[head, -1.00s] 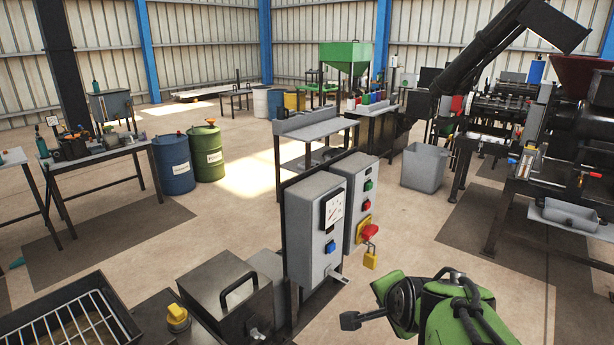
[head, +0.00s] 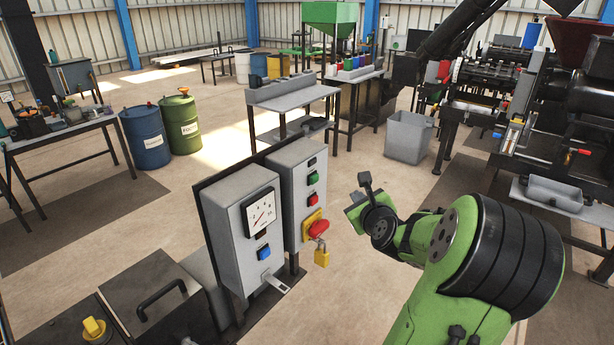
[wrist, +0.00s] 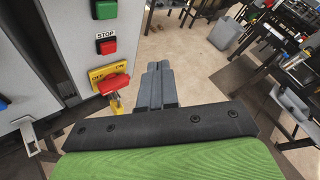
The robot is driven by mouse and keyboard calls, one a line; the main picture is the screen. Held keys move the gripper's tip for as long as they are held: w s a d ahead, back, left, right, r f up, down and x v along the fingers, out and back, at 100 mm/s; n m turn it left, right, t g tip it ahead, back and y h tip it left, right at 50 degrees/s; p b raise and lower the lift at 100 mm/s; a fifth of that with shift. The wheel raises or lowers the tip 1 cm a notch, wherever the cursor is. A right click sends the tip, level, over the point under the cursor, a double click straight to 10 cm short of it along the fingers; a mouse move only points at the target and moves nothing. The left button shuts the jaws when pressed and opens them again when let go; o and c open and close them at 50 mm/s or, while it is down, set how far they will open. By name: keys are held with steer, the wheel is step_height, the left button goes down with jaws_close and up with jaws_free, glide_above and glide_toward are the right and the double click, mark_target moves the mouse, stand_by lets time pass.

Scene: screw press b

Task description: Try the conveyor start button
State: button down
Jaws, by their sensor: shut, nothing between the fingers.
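The rear grey control box (head: 297,210) carries a green button (head: 313,178), a red button (head: 312,199) below it and a small dark element above. In the wrist view the green button (wrist: 105,9) is cut by the top edge, and the red button (wrist: 106,46) has a STOP label. Below them sits a red rotary switch (head: 319,229) on a yellow plate, with a yellow padlock (head: 322,257) hanging from it. My gripper (head: 365,180) is shut and empty, to the right of the box and apart from it. Its closed fingers (wrist: 158,70) show right of the switch.
A front grey box (head: 245,235) with a gauge and blue button (head: 264,253) stands beside the rear one, a metal lever (head: 276,284) jutting below. A grey bin (head: 408,136) and machinery stand behind. Open floor lies right of the boxes.

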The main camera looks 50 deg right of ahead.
mark_target(315, 180)
steer(key=w, duration=0.8)
steer(key=shift+w+a, duration=0.35)
stand_by(1.8)
steer(key=shift+w, duration=0.45)
steer(key=shift+w+a, duration=0.1)
steer(key=shift+w, duration=0.35)
stand_by(0.5)
steer(key=shift+s, duration=0.9)
